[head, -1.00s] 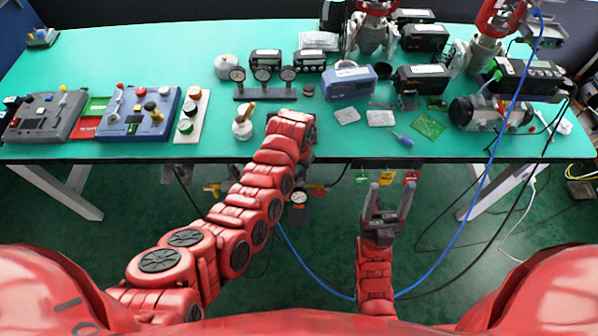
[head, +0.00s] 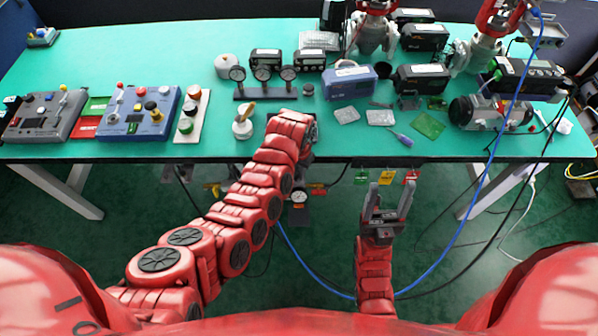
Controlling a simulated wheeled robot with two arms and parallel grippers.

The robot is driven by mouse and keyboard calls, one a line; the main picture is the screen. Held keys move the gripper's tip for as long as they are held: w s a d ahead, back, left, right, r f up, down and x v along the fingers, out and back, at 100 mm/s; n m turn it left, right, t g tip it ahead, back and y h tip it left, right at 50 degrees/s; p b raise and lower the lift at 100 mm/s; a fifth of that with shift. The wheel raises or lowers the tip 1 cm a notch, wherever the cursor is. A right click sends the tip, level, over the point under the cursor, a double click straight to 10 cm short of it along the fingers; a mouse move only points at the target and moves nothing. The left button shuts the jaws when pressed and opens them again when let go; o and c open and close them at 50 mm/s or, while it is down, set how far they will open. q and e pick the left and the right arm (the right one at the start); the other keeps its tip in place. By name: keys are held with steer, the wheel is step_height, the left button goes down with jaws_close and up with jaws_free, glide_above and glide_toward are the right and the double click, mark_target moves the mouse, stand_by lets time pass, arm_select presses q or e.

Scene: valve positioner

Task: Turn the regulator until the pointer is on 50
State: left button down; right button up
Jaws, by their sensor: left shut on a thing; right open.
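The round pressure gauge (head: 299,196) with a white face hangs below the table's front edge; its pointer and numbers are too small to read. The regulator (head: 299,213) is at this gauge, its upper part hidden by my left arm. My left gripper (head: 308,152) is at the table edge just above the gauge, shut on what appears to be the regulator's knob; the fingers and knob are mostly hidden behind my wrist. My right gripper (head: 388,188) is open and empty, in front of the table and to the right of the gauge.
Three coloured tags, including a yellow one (head: 386,177), hang under the table edge near my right gripper. A blue hose (head: 290,240) runs down from the gauge area. The green table (head: 400,155) carries control boxes (head: 138,112), small gauges (head: 264,74) and valve positioners.

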arm_select(q)
steer(key=m+p, duration=0.2)
steer(key=m, duration=0.1)
steer(key=shift+r, duration=0.1)
steer(key=shift+m+p, duration=0.5)
steer(key=shift+m, duration=0.8)
